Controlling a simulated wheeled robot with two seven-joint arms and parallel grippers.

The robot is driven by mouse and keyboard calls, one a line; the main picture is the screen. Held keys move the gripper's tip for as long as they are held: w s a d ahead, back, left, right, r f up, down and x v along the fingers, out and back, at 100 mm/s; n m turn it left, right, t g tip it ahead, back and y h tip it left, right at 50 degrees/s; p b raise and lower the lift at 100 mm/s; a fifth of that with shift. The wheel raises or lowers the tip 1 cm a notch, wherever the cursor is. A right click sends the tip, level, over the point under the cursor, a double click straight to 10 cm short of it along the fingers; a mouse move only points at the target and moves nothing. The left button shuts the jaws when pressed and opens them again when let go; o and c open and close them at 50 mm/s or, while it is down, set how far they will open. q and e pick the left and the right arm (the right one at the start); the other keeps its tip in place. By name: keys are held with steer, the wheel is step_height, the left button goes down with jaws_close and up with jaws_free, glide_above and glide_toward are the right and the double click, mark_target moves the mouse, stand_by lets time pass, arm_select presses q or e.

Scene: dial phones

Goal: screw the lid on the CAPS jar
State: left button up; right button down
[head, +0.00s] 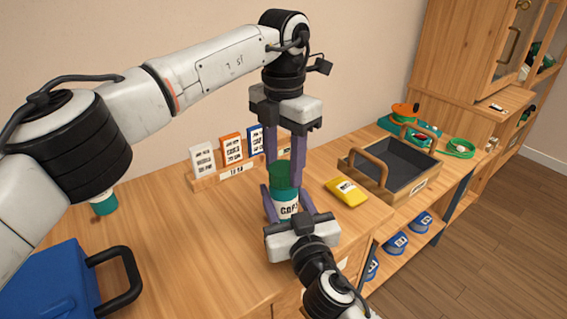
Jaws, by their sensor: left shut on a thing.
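The CAPS jar (287,210), with a white label, stands upright on the wooden counter. A green part (283,176), which looks like its lid, is at its top; I cannot make out a seam. My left gripper (285,178) points down from above, its purple fingers shut on this green part. My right gripper (287,197) reaches in from the front with one finger on each side of the jar body. Whether its fingers press on the jar is not clear. Fingers hide parts of the jar's sides.
A card rack (238,172) stands behind the jar. A yellow packet (346,192) and a grey-lined wooden tray (424,190) are at the right. A blue case (50,285) is front left. A green-and-white object (104,204) is partly hidden by my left arm. The left-middle counter is clear.

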arm_select(q)
steer(key=m, duration=0.6)
steer(key=shift+m, duration=0.4)
steer(key=m, duration=0.7)
steer(key=o, duration=1.2)
steer(key=shift+r, duration=2.25)
steer(key=shift+c, duration=0.3)
